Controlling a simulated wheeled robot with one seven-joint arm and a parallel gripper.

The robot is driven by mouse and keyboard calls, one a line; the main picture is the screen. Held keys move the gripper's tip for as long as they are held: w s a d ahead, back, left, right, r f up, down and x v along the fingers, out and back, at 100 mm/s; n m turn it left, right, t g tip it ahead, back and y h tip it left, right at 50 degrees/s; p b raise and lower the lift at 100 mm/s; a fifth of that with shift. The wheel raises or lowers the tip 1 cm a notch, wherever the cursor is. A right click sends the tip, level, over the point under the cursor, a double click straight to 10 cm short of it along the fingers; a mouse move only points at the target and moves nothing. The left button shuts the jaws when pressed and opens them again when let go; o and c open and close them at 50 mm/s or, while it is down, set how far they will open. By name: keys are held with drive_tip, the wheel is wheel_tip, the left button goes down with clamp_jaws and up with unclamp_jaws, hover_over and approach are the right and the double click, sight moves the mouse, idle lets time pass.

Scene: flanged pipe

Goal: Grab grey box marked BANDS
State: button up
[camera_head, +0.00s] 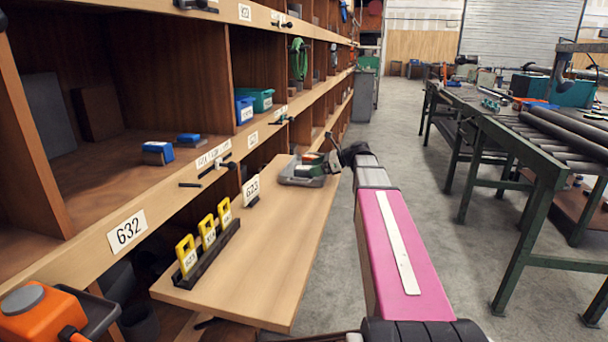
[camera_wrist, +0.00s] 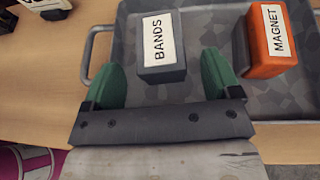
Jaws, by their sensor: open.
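The grey box marked BANDS (camera_wrist: 161,48) stands in a grey metal tray (camera_wrist: 215,38), its white label facing up in the wrist view. My gripper (camera_wrist: 162,64) is open, with one green finger on each side of the box's near end and gaps between fingers and box. Contact is not visible. An orange box marked MAGNET (camera_wrist: 268,42) stands in the same tray, to the right of the right finger. In the head view my gripper (camera_head: 328,163) is over the tray (camera_head: 291,179) at the far end of a wooden board; the grey box cannot be made out there.
Wooden shelving (camera_head: 150,215) runs along the left. Open floor (camera_head: 400,145) lies to the right, before a roller bench (camera_head: 550,150).

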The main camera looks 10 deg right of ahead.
drive_tip(key=shift+w+a+f, duration=0.2)
drive_tip(key=shift+a+f, duration=0.05)
drive_tip(key=shift+a, duration=0.3)
drive_tip(key=shift+c, duration=0.3)
drive_tip(key=c, duration=1)
drive_tip(key=shift+c, duration=0.2)
drive_tip(key=shift+r, duration=0.2)
